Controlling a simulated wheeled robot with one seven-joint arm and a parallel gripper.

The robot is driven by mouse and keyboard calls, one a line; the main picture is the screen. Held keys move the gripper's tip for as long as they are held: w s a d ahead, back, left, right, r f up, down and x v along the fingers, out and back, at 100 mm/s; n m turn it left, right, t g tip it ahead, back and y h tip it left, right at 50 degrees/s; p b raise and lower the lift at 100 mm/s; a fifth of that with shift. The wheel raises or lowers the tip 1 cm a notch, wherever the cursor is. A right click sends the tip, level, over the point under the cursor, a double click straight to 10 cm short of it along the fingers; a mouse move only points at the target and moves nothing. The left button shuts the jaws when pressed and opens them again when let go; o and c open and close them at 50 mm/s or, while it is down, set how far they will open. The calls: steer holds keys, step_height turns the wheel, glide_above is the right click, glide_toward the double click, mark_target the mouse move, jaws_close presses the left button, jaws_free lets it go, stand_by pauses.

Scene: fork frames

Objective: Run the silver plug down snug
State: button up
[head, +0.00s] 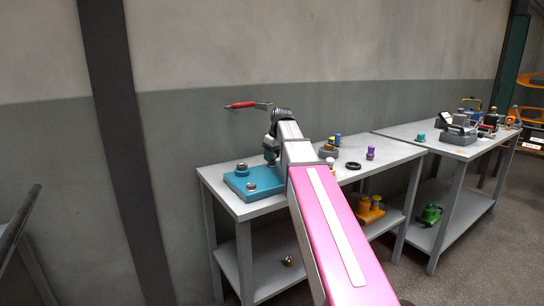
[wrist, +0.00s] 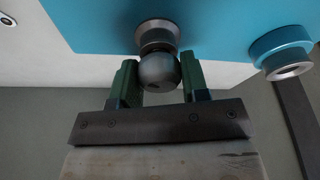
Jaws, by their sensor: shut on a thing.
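The silver plug (wrist: 158,72) has a rounded, dark grey metal head in the wrist view. It sits at a round metal collar (wrist: 156,34) on the blue block (wrist: 215,22). My gripper (wrist: 159,64) has its two green fingers on either side of the plug's head, shut on it. In the head view my gripper (head: 271,156) points down at the back right of the blue block (head: 240,186); the plug is hidden there. I cannot tell whether a gap is left under the plug.
Another blue-collared metal fitting (wrist: 285,53) stands right of the plug in the wrist view. Two silver fittings, one at the back (head: 242,168) and one in front (head: 250,187), show on the block. A black ring (head: 353,166) and a purple-topped part (head: 370,153) lie farther right on the grey table (head: 395,152).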

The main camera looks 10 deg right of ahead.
steer(key=shift+m, duration=0.6)
steer(key=shift+m+h, duration=0.4)
steer(key=shift+m, duration=0.4)
steer(key=shift+m+t, duration=0.3)
steer(key=shift+m, duration=0.6)
steer(key=shift+m+h, duration=0.4)
steer(key=shift+m, duration=0.6)
